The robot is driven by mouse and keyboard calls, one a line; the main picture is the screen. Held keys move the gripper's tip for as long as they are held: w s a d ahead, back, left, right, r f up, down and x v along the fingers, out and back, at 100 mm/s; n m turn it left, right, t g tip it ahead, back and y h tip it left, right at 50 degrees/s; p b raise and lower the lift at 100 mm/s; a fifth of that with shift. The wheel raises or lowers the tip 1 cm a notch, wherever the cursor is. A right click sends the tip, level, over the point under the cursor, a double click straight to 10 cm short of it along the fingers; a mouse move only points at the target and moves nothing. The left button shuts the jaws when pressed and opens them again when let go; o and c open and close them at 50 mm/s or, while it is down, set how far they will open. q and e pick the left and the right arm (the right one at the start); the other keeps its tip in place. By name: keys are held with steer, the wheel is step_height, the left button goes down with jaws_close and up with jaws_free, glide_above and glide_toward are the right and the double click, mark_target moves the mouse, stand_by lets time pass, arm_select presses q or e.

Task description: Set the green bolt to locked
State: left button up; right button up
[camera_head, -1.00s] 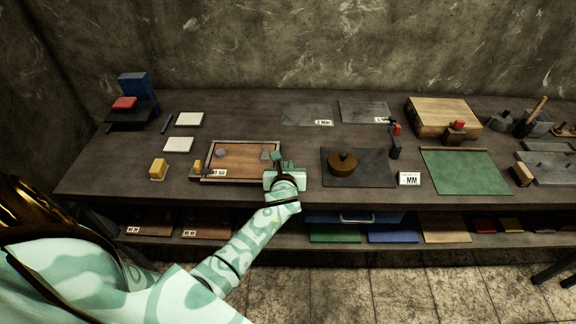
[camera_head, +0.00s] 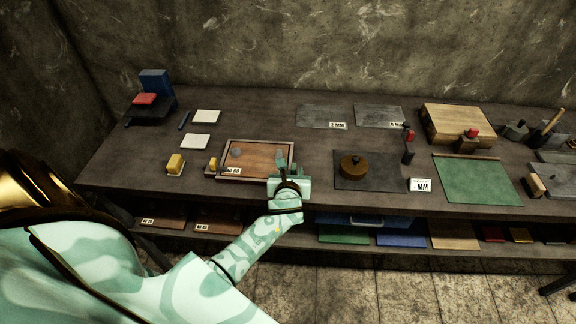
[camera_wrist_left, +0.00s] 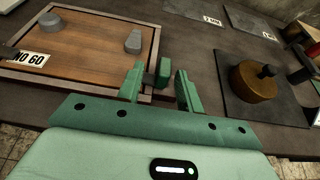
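The green bolt (camera_wrist_left: 163,73) shows in the left wrist view as a small dark green block at the right edge of a wooden tray (camera_wrist_left: 62,73). My left gripper (camera_wrist_left: 159,88) is open, with one finger on each side of the bolt. A narrow gap shows on both sides of the block. In the head view my left gripper (camera_head: 287,170) is at the tray's right front corner and hides most of the bolt. I cannot read which position the bolt is in. My right gripper is out of view.
Two grey pieces lie in the tray, near a "NO 60" label (camera_wrist_left: 30,57). A brown round pot (camera_head: 353,165) stands on a dark plate to the right. A yellow block (camera_head: 175,163) lies to the left. The table between gripper and plate is clear.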

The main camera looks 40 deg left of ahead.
arm_select(q)
steer(key=p+v, duration=0.2)
steer(key=v, duration=1.1)
steer(key=shift+s+a, duration=0.15)
